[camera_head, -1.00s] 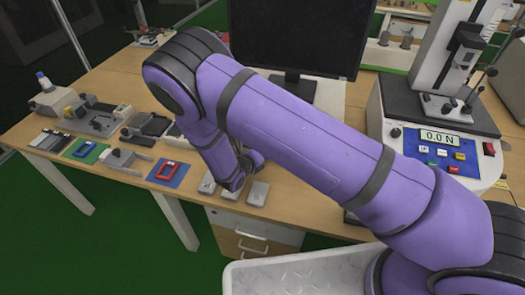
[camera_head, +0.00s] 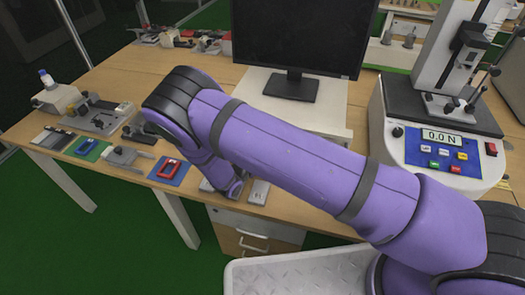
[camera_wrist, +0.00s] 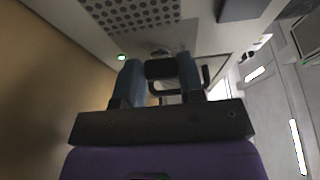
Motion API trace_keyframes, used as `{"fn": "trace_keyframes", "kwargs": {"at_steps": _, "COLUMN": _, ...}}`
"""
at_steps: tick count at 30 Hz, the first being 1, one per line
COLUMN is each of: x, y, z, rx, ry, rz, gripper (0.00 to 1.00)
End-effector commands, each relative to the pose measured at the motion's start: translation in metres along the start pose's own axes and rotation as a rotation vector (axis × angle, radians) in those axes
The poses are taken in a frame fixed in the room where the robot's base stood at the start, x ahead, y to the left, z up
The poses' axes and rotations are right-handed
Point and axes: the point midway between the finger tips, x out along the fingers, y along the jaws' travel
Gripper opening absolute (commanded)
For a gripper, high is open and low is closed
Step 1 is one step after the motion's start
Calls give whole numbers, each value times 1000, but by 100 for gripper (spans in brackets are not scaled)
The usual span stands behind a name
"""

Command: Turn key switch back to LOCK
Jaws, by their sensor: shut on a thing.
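In the wrist view my gripper (camera_wrist: 161,76) has its two blue-grey fingers closed on a small black part (camera_wrist: 160,68), which I take to be the key of the key switch. It sits at a pale panel (camera_wrist: 95,40) with a round-holed grille (camera_wrist: 140,12) and a lit green lamp (camera_wrist: 121,57). The LOCK marking and the key's exact angle cannot be read. In the head view my purple arm reaches down and left over the bench, and the gripper and key are hidden.
A monitor (camera_head: 298,40) stands on a pale box (camera_head: 330,118) behind my arm. A force tester (camera_head: 440,150) reading 0.0 N is at the right. Fixtures and a red-framed part (camera_head: 168,168) lie at the left. A small grey block (camera_head: 259,191) sits near the front edge.

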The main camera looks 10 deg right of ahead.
Motion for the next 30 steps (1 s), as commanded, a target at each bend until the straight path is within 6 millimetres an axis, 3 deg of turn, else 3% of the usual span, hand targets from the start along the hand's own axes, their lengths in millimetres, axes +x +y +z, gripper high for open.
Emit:
{"fn": "trace_keyframes", "kwargs": {"at_steps": 16, "x": -1, "y": 1, "z": 0, "rx": -22, "ry": -1, "rz": -7, "gripper": 12}}
{"fn": "trace_keyframes", "kwargs": {"at_steps": 17, "x": -1, "y": 1, "z": 0, "rx": -22, "ry": -1, "rz": -7, "gripper": 43}}
{"fn": "trace_keyframes", "kwargs": {"at_steps": 19, "x": -1, "y": 1, "z": 0, "rx": -22, "ry": -1, "rz": -7, "gripper": 59}}
{"fn": "trace_keyframes", "kwargs": {"at_steps": 30, "x": -4, "y": 1, "z": 0, "rx": -21, "ry": -1, "rz": -8, "gripper": 62}}
